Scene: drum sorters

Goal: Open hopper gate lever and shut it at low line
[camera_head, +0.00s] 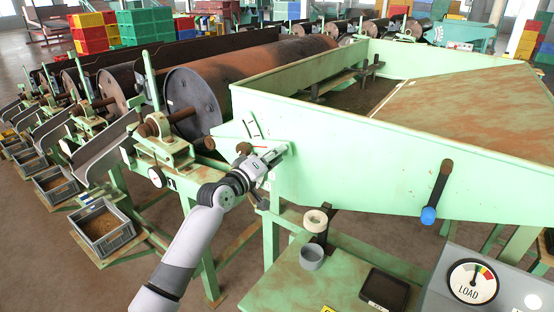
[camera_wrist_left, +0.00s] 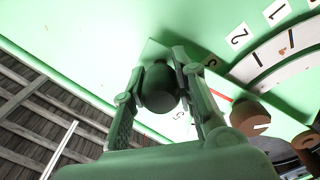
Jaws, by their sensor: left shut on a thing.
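The hopper (camera_head: 350,140) is a large green bin on the right of the head view. My left gripper (camera_head: 280,152) is at its near left corner. In the left wrist view my left gripper (camera_wrist_left: 162,66) is shut on a dark round knob (camera_wrist_left: 158,90), with one finger on each side. The knob is hidden in the head view. Beside it is a white curved scale (camera_wrist_left: 275,60) with numbers and a thin red line (camera_wrist_left: 221,96). A dark lever with a blue end (camera_head: 429,214) hangs on the hopper's front wall. My right gripper is not in view.
Rusty drums (camera_head: 195,100) stand in a row at the left, with grey bins (camera_head: 102,228) below. A brown knob (camera_wrist_left: 250,118) is close to my left gripper.

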